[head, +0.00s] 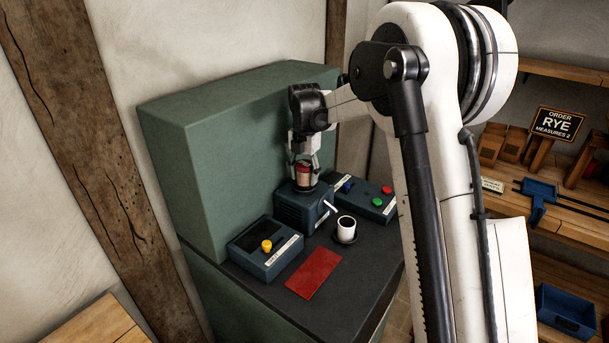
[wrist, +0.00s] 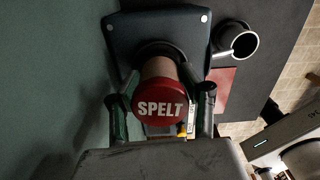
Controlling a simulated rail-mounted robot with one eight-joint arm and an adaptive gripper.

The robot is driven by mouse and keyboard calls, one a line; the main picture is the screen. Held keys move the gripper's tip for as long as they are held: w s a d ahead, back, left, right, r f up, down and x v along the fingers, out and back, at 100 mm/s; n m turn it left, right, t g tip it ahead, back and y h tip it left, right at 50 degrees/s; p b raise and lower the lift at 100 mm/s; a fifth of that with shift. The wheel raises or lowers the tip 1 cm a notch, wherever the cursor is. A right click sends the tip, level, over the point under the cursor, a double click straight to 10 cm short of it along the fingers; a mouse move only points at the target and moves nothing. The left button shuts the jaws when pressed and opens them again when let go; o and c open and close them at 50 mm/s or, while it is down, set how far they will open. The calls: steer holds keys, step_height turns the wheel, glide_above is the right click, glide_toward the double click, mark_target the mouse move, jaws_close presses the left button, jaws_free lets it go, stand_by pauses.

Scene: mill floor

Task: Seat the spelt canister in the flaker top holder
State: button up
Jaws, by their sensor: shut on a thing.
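The spelt canister (wrist: 160,108) has a red lid marked SPELT and a tan body. My gripper (wrist: 160,100) is shut on it, one finger on each side of the lid. In the head view my gripper (head: 304,165) holds the canister (head: 303,177) upright over the top of the blue flaker (head: 303,208). The dark round top holder (wrist: 160,52) shows around the canister's lower end in the wrist view. The canister's lower end is hidden, so I cannot tell whether it is fully down in the holder.
A box with a yellow knob (head: 265,250) is at left, a button box (head: 365,200) at right. A red mat (head: 314,273) lies in front. A sign reads ORDER RYE MEASURES 2 (head: 558,124).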

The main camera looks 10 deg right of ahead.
mark_target(305, 163)
steer(key=shift+f+b, duration=0.35)
steer(key=shift+f, duration=0.15)
steer(key=o, duration=1.2)
steer(key=shift+r, duration=0.1)
steer(key=shift+r+p, duration=2.45)
steer(key=shift+r, duration=2.95)
